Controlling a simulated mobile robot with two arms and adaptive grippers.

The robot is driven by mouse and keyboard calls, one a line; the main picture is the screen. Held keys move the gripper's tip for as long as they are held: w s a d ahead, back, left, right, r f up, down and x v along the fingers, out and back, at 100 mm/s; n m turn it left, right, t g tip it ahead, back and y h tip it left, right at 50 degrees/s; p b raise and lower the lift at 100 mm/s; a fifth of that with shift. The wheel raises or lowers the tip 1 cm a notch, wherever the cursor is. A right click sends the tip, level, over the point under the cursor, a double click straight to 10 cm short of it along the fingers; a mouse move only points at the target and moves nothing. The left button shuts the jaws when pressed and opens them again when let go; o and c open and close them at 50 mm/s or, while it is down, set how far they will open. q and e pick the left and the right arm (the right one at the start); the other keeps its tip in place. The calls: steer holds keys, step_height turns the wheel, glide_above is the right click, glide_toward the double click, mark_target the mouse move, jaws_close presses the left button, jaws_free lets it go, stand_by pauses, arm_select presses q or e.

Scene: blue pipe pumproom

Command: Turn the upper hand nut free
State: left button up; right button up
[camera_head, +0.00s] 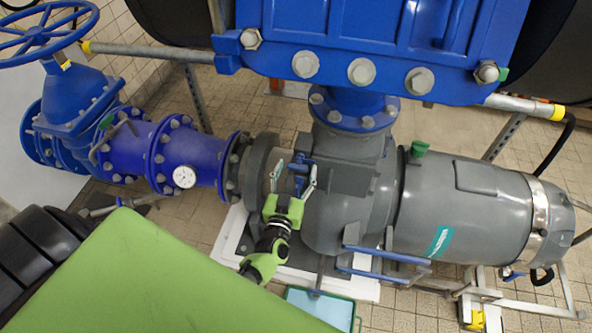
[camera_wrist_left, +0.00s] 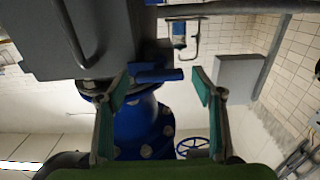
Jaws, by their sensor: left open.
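A blue hand nut (camera_head: 299,166) with bar-like arms sits on the grey pump housing, near the flange where the blue pipe meets it. It also shows in the left wrist view (camera_wrist_left: 158,76), ahead of the fingertips. My left gripper (camera_head: 294,176) is open, with one finger on each side of the nut. In the left wrist view the two teal-padded fingers (camera_wrist_left: 160,86) stand wide apart, with clear gaps to the nut. I cannot tell how far the nut lies beyond the tips. My right gripper is not in view.
The grey pump motor (camera_head: 470,205) lies to the right, with blue bars (camera_head: 385,254) in front of it. A blue pipe with a gauge (camera_head: 184,177) and a valve handwheel (camera_head: 45,35) are at left. A light-blue tray (camera_head: 330,308) lies below. A large blue housing (camera_head: 360,35) overhangs the pump.

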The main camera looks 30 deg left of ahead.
arm_select(q)
steer(key=c, duration=0.9)
steer(key=shift+c, duration=1)
